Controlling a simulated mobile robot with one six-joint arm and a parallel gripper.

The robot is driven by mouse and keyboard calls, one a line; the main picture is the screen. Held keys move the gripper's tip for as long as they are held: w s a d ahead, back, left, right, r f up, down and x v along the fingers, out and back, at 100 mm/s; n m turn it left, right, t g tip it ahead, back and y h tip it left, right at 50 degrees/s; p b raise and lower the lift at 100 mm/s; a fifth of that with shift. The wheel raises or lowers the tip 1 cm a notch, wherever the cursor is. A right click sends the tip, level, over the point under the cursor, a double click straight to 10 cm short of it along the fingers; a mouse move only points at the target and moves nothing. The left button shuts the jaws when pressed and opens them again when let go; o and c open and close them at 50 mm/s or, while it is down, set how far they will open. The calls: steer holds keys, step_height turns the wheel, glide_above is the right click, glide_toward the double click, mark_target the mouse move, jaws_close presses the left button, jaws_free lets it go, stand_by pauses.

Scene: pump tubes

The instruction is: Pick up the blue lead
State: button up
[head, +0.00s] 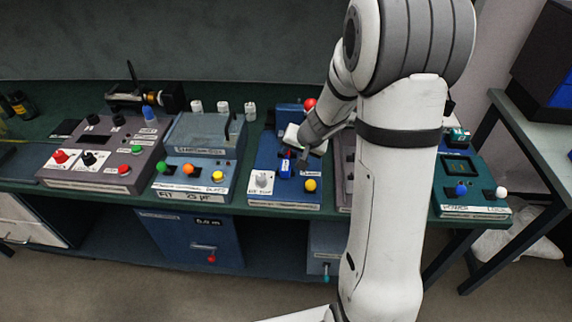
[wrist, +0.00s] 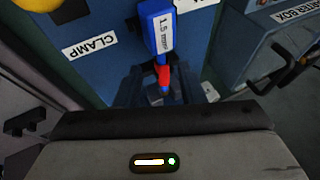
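A blue block with a white "1.5 mm" label (wrist: 158,32) shows at the top middle of the wrist view, with a red end (wrist: 163,77) pointing toward my gripper. I take it to be the blue lead. In the head view a small blue piece (head: 285,169) on the blue box matches it. My gripper (wrist: 155,90) has its dark fingers close around or beside the red end; whether they touch it is hidden. In the head view my gripper (head: 303,160) reaches down just right of the blue piece.
The blue box (head: 262,196) carries a grey knob (head: 263,180) and a yellow knob (head: 310,185). A grey-blue box (head: 205,150) stands to its left, and a teal box (head: 470,208) to the right. My arm hides part of the bench.

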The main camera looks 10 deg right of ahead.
mark_target(287, 157)
steer(key=x, duration=0.4)
steer(key=shift+c, duration=0.6)
jaws_close()
